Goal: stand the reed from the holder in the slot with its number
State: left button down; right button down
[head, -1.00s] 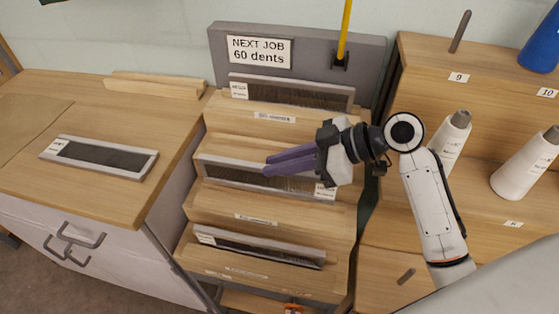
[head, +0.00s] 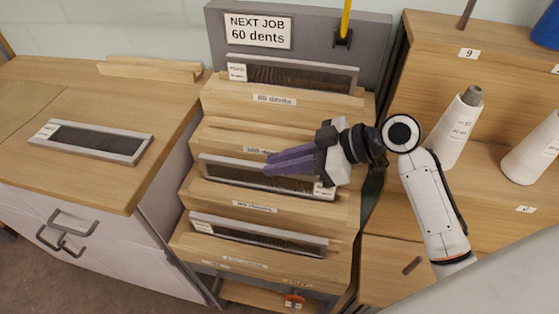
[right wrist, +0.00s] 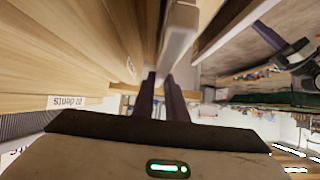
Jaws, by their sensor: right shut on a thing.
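My right gripper (head: 268,165) is shut on a long grey-framed reed (head: 240,174) with dark mesh. It holds the reed roughly level in front of the stepped wooden rack; a white tag shows at the reed's right end. In the right wrist view the purple fingers (right wrist: 160,88) close at the end of a pale bar (right wrist: 179,35). The top step holds a reed (head: 300,77) above a label reading "60 dents" (head: 274,99). The second step's label (head: 262,150) is partly hidden. A lower reed (head: 260,236) stands on a lower step.
A sign reads "NEXT JOB 60 dents" (head: 257,30). Another reed (head: 95,141) lies flat on the left table (head: 60,180), near an empty-looking wooden holder (head: 150,69). White cones (head: 456,130) stand on the right shelf (head: 425,75), close beside my right arm.

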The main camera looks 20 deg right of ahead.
jog(key=shift+f+b, duration=0.35)
jog(key=shift+f, duration=0.1)
dwell(0.3)
jog(key=c, duration=1.7)
grip_release()
jog(key=shift+f, duration=0.1)
